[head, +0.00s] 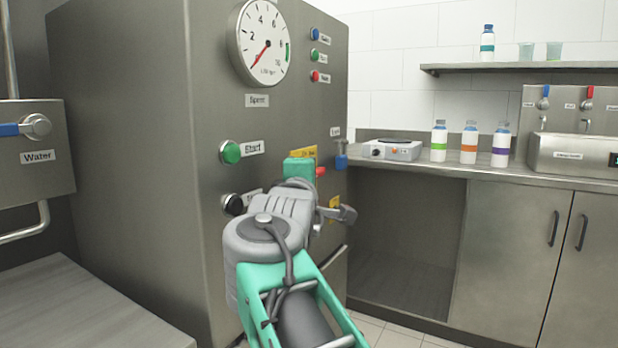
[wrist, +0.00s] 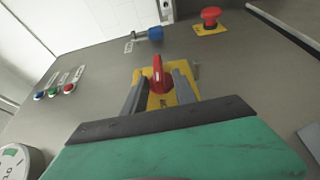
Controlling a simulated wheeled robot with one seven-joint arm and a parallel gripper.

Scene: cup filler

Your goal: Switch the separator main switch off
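The main switch is a red rotary handle (wrist: 157,74) on a yellow plate (wrist: 151,101) on the grey machine panel. In the wrist view it stands between the two fingers of my gripper (wrist: 158,88). The fingers are open, one on each side, with a visible gap to the handle. Whether the fingertips reach past the handle's front is hard to tell. In the head view my gripper and arm cover most of the switch; a bit of the red handle (head: 321,171) and the plate's upper edge (head: 303,151) show.
A red mushroom button (wrist: 210,15) on a yellow plate and a blue valve (wrist: 148,34) are on the same panel. Start button (head: 231,152), black knob (head: 233,204) and gauge (head: 264,43) are left of my gripper. A counter (head: 560,181) with bottles stands at right.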

